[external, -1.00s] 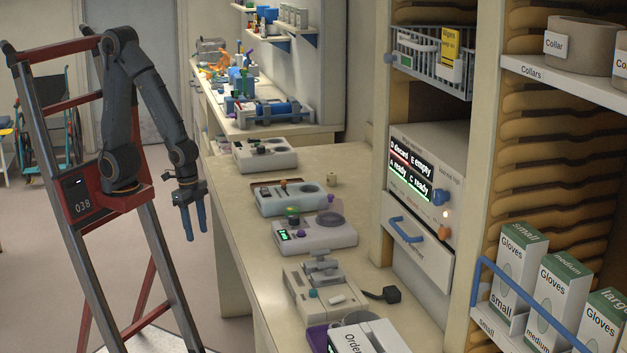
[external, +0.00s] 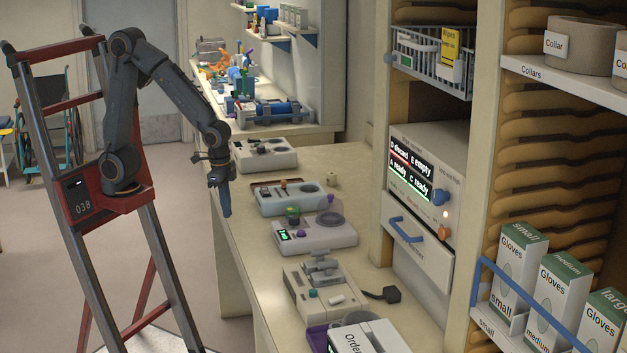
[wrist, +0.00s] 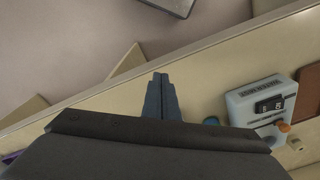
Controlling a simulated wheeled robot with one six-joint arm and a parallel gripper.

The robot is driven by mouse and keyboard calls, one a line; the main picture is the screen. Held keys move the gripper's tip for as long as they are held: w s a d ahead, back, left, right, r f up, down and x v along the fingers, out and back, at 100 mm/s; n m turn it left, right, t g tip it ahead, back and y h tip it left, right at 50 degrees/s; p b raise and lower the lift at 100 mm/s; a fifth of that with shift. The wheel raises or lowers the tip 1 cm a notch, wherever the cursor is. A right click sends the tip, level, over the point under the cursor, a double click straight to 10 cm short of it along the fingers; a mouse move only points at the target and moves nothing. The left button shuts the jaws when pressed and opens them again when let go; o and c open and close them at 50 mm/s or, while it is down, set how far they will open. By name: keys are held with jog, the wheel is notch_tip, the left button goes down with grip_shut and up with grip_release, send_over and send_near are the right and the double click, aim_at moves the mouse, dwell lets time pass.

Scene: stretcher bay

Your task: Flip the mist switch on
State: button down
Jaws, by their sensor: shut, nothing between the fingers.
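My gripper (external: 226,212) is shut and empty, fingers pointing down beside the near-left edge of the counter, above and left of the devices. In the wrist view its blue fingers (wrist: 160,80) are together. In the wrist view a pale box (wrist: 245,100) at the right carries a black panel (wrist: 270,105) with two white marks. I cannot tell whether it is the switch or its state. An orange-brown knob (wrist: 284,127) sits by it. The gripper touches none of these.
The counter holds a pale blue device (external: 270,205), a white device with a green display (external: 315,237), a beige device (external: 305,303) and a grey-white one (external: 265,158). A wall unit (external: 430,150) with lit text stands right.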

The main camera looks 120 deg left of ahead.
jog(key=w+a+r+n, duration=0.1)
jog(key=a+r+n, duration=0.15)
jog(key=a, duration=0.45)
jog(key=w+a+r+n, duration=0.1)
jog(key=a+r, duration=0.3)
jog(key=a, duration=0.2)
notch_tip(320, 180, up, 7)
jog(key=n+g, duration=0.2)
jog(key=n, duration=0.1)
send_over(264, 188)
jog(key=w+d, duration=0.2)
jog(key=shift+s+a+f+y+b, duration=0.1)
jog(key=shift+a+y+b, duration=0.05)
jog(key=shift+y+b, duration=0.2)
jog(key=f+p, duration=0.1)
jog(key=f, duration=0.3)
jog(key=s+a+f+p, duration=0.1)
jog(key=f, duration=0.4)
jog(key=f+p, duration=0.1)
jog(key=f, duration=0.4)
jog(key=shift+s+a, duration=0.25)
